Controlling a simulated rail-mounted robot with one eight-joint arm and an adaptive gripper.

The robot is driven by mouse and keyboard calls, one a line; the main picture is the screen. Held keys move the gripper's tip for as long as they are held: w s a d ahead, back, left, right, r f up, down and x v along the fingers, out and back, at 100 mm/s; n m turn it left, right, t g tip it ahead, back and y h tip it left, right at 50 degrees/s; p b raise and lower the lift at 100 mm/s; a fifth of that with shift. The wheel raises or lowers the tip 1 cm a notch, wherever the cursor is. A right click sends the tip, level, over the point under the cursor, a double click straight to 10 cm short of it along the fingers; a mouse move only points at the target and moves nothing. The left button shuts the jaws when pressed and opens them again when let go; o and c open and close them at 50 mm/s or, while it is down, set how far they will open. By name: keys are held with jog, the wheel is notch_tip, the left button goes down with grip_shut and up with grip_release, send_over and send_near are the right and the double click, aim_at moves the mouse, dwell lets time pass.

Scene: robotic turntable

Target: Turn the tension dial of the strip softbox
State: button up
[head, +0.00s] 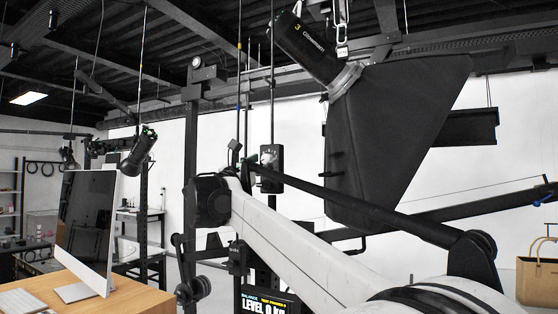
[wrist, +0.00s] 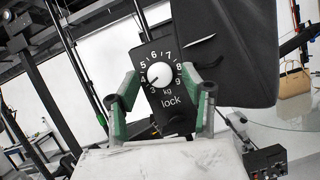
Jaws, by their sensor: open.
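The tension dial is a round white knob (wrist: 159,75) on a black plate (wrist: 172,126) with white numbers around it and the words "kg" and "lock" below. A small dark mark on the knob points to the lower left, near the 3. My gripper (wrist: 159,76) is open in the wrist view, with its green-padded fingers to the left and right of the knob. I cannot tell whether either finger touches it. The black strip softbox (head: 395,135) hangs at upper right in the head view. My gripper cannot be made out clearly there.
A screen (head: 268,302) reading "LEVEL 0 KG" stands low in the middle of the head view. A desk (head: 135,299) with a computer (head: 87,225) is at left. A tan bag (head: 538,278) is at far right. Dark rods and cables hang near the dial.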

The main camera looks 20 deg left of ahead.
jog(key=shift+w+r, duration=0.1)
jog(key=shift+w, duration=0.1)
grip_shut()
jog(key=shift+m+p, duration=0.35)
jog(key=shift+m, duration=0.05)
jog(key=m+g+h+p, duration=0.1)
jog(key=m+p, duration=0.1)
jog(key=m, duration=0.1)
jog(key=m+h+p, duration=0.1)
jog(key=m+p, duration=0.1)
jog(key=shift+a+r+m+g+h, duration=0.2)
jog(key=shift+m+g+h, duration=0.1)
jog(key=shift+m+g, duration=0.1)
jog(key=shift+m+g+h+p, duration=0.35)
jog(key=shift+m+g+p, duration=0.15)
jog(key=shift+m+p, duration=0.65)
jog(key=shift+m+g+h+p, duration=0.35)
jog(key=shift+m+g+p, duration=0.25)
jog(key=shift+m, duration=0.85)
